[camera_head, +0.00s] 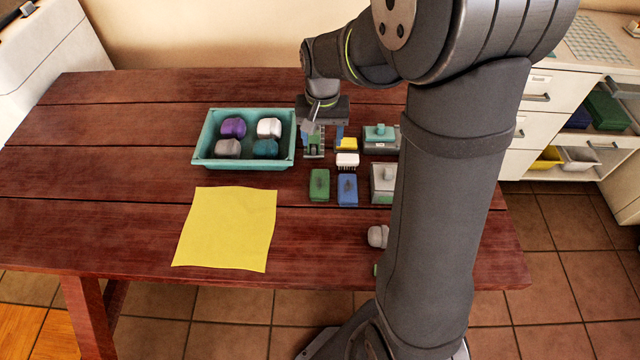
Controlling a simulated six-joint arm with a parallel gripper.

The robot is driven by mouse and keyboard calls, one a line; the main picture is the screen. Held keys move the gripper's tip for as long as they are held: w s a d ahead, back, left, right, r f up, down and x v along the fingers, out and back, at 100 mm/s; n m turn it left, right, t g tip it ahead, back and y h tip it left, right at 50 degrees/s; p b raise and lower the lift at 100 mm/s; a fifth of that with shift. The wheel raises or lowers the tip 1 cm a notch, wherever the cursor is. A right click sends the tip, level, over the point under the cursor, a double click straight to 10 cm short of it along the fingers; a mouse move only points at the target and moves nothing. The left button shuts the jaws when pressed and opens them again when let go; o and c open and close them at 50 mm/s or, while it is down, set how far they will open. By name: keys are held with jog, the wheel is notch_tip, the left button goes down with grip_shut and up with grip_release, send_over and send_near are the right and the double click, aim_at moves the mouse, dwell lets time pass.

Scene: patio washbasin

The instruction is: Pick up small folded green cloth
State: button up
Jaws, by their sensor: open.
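My gripper (322,138) is open and points down over the table, just right of the teal tray. A small green item (313,141) with light markings shows beneath and between its fingers, partly hidden by them; it may be the folded green cloth. I cannot tell whether the fingers touch it. A second green item (319,184), darker and oblong with something small on top, lies on the table nearer the front, apart from the gripper.
The teal tray (243,163) holds several rounded blocks. A yellow sponge (348,144), a white brush (347,160), a blue item (347,189) and grey boxes (383,183) crowd the right. A flat yellow cloth (226,229) lies in front. The table's left side is clear.

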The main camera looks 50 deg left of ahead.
send_over(320, 182)
notch_tip(320, 182, down, 12)
jog(key=shift+s+d+f, duration=0.1)
jog(key=shift+s, duration=0.05)
jog(key=shift+f, duration=2.85)
jog(key=c, duration=0.7)
jog(key=shift+c, duration=0.2)
